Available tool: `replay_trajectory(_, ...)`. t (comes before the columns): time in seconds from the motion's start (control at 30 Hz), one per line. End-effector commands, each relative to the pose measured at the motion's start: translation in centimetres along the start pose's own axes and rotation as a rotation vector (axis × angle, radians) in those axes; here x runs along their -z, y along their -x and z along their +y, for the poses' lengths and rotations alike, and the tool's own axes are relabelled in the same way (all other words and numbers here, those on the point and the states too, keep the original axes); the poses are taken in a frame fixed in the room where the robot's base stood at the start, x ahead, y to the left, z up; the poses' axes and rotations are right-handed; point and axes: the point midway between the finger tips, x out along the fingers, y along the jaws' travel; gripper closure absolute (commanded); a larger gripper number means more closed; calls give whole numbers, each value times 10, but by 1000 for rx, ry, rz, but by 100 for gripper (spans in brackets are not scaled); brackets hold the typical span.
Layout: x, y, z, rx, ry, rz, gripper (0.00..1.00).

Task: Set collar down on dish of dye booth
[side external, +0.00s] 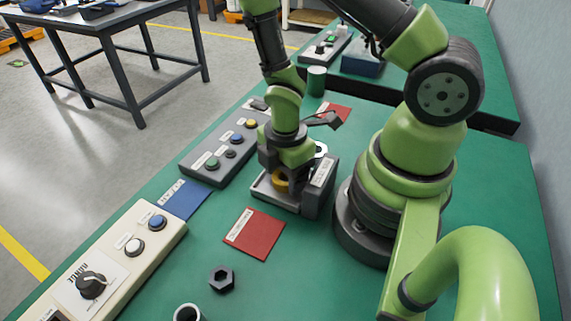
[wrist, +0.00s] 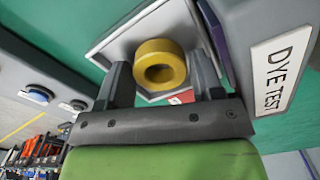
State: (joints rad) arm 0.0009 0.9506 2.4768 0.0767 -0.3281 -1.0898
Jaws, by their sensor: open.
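The yellow collar (wrist: 160,65) is a thick ring in the wrist view, with its hole facing the camera. It sits on or just over the light grey dish (wrist: 120,42) of the dye booth (wrist: 235,30), which carries a "DYE TEST" label. My gripper (wrist: 161,72) is open, one finger on each side of the collar. A gap shows on the left; on the right I cannot tell whether the finger touches. In the side view the collar (side external: 280,186) shows under my gripper (side external: 282,176), beside the booth wall (side external: 322,185). The collar's underside is hidden.
A grey button panel (side external: 225,150) stands left of the booth. A red card (side external: 254,233), a blue card (side external: 184,199), a dark hex nut (side external: 222,278) and a pale ring (side external: 187,313) lie in front. A cream control box (side external: 120,255) stands at the left edge.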

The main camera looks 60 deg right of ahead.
Motion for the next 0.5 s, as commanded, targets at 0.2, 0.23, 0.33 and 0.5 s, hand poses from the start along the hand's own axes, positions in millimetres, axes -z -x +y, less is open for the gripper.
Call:
replay_trajectory(0.2,1,17,1,-5,1,2,40)
replay_trajectory(0.23,1,22,2,-6,2,3,40)
replay_trajectory(0.33,0,37,1,-8,1,3,40)
replay_trajectory(0.5,0,65,1,-10,1,3,40)
